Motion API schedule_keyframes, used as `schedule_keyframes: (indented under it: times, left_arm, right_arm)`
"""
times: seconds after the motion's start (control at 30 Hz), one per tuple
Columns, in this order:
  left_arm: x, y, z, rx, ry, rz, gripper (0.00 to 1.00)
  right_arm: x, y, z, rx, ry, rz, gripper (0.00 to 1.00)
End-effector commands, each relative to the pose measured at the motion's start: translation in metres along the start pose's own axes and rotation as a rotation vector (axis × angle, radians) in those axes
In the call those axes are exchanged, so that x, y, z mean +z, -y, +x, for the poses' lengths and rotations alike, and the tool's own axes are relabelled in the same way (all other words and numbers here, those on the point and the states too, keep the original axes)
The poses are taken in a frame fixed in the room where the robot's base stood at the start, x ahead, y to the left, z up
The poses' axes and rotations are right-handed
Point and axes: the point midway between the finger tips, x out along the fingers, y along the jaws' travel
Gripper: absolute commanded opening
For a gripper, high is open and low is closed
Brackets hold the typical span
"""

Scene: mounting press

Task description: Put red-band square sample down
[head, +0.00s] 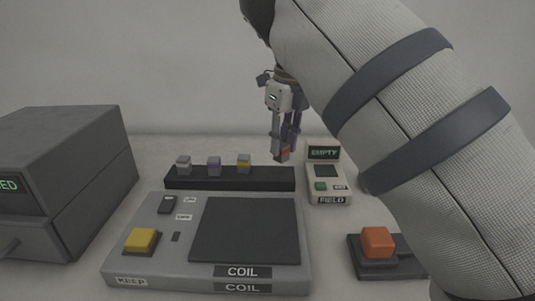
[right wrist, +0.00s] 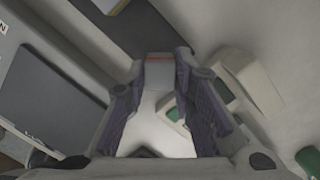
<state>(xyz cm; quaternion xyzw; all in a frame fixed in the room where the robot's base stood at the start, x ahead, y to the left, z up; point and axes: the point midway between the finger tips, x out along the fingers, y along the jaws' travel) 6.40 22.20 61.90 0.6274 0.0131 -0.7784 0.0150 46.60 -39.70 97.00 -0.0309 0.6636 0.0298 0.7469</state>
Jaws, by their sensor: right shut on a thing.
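The red-band square sample (head: 284,153) is a small grey block with a red band. My right gripper (head: 282,156) is shut on it, pointing down near the right end of the black rack (head: 230,183). In the right wrist view the sample (right wrist: 160,73) sits between the two fingertips (right wrist: 160,80), its red band along the upper edge. I cannot tell its exact height, but it appears apart from the rack. The rack holds three samples: one pale-topped (head: 184,165), one purple-banded (head: 214,166), one yellow-banded (head: 244,163). My left gripper is out of view.
A FIELD meter (head: 328,187) reading EMPTY stands right of the rack. The grey COIL unit (head: 150,262) with a dark plate and yellow button (head: 142,240) lies in front. An orange button (head: 378,242) is at right, a dark box (head: 70,165) at left.

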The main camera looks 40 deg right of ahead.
Motion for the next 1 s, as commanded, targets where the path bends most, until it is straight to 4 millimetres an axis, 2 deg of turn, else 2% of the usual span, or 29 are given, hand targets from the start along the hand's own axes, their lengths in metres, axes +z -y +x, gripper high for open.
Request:
schedule_keyframes:
  times: [0.1, 0.23, 0.57, 0.6, 0.67, 1.0]
  left_arm:
    - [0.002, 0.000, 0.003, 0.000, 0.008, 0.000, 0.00]
    - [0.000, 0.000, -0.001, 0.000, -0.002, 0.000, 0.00]
    - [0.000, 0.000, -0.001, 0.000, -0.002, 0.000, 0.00]
    - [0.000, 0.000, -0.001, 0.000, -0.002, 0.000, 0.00]
    - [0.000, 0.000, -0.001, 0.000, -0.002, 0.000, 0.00]
    - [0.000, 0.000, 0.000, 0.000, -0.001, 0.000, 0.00]
  right_arm:
    - [0.006, 0.004, 0.014, 0.000, -0.001, 0.001, 0.00]
    - [0.002, 0.003, 0.035, 0.001, 0.004, 0.001, 0.00]
    - [0.001, 0.003, 0.040, 0.001, 0.005, 0.001, 0.00]
    - [0.001, 0.003, 0.041, 0.000, 0.004, 0.001, 0.27]
    - [0.001, 0.003, 0.041, 0.000, 0.004, 0.001, 0.41]
    - [0.002, 0.003, 0.037, -0.001, 0.005, 0.000, 0.43]
